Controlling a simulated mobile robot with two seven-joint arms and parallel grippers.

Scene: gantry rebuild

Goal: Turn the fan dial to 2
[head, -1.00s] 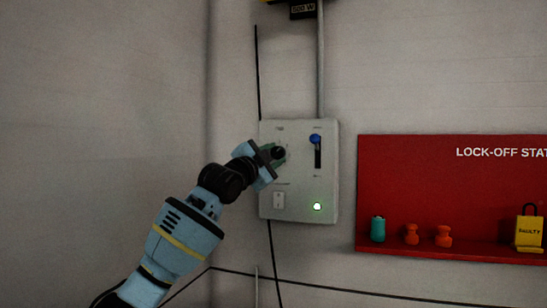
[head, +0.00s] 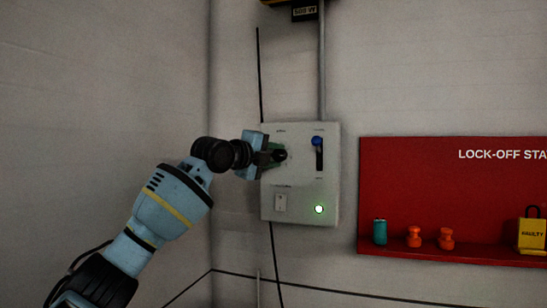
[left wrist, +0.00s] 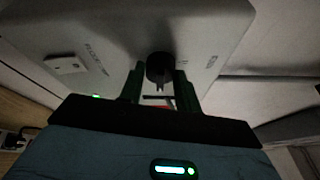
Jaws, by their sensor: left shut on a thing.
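The fan dial (head: 279,155) is a black round knob at the upper left of a pale grey control box (head: 299,205) on the wall. My left gripper (head: 273,155) comes in from the left and is shut on the dial. In the left wrist view the dial (left wrist: 160,68) sits between the two green-tipped fingers (left wrist: 159,85). The dial's markings are too small or too covered to read, so I cannot tell which number it points at. My right gripper is in neither view.
The box also carries a blue-knobbed lever (head: 317,142) in a dark slot, a white rocker switch (head: 280,202) and a lit green lamp (head: 319,209). A red lock-off board (head: 400,180) with several items stands right of the box. A conduit (head: 322,60) runs up from the box.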

